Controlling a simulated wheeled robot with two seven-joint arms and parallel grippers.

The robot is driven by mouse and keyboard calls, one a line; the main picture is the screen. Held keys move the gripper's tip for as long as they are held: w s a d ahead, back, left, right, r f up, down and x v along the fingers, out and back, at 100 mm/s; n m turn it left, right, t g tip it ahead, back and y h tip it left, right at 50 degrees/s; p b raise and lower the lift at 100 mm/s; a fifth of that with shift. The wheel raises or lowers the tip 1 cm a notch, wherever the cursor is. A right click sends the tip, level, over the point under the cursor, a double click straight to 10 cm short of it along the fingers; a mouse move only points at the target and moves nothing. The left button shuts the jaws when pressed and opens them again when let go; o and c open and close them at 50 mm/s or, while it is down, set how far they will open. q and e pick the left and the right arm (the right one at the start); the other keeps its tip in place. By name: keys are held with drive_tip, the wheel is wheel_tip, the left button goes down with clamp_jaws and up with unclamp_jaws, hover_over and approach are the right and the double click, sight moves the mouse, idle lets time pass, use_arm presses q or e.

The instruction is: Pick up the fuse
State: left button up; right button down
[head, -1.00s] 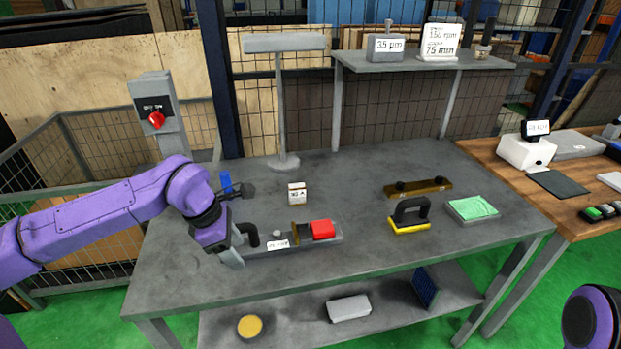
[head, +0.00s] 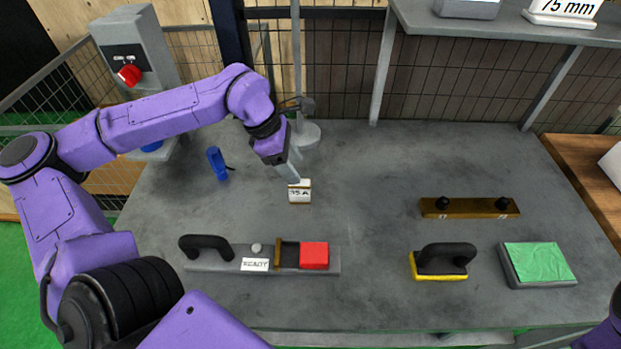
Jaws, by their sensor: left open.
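The fuse (head: 300,196) is a small white block with a dark "A" rating label, standing on the grey table (head: 370,200) near its middle. My left gripper (head: 294,174) reaches in from the upper left and points down at the fuse's top. It is open, and its fingers overlap the upper edge of the fuse in the picture; I cannot tell whether they touch or straddle it. The fuse's top is partly hidden by the fingers. My right gripper is out of view; only a bit of purple arm shows at the lower right.
A grey fixture with a black handle, "READY" label and red block (head: 314,256) lies in front of the fuse. A blue item (head: 217,163) stands left, a lamp base (head: 305,134) behind. A brown bar (head: 468,208), yellow-edged handled tool (head: 441,262) and green pad (head: 539,263) are right.

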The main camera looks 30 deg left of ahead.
sight(302, 188)
use_arm(q)
drive_tip(key=f, duration=0.1)
drive_tip(key=s+d+f, duration=0.1)
drive_tip(key=shift+s+d+f, duration=0.1)
drive_tip(key=shift+s+f, duration=0.15)
drive_tip(key=shift+f, duration=0.1)
drive_tip(key=f, duration=0.1)
drive_tip(key=w+f, duration=0.1)
drive_tip(key=f, duration=0.1)
drive_tip(key=w+d+f+p, duration=0.1)
drive_tip(key=shift+w+f, duration=0.15)
drive_tip(key=shift+f, duration=0.15)
drive_tip(key=shift+s+d, duration=0.1)
drive_tip(key=shift+s, duration=0.2)
drive_tip(key=shift+r, duration=0.1)
drive_tip(key=shift+c, duration=0.6)
clamp_jaws()
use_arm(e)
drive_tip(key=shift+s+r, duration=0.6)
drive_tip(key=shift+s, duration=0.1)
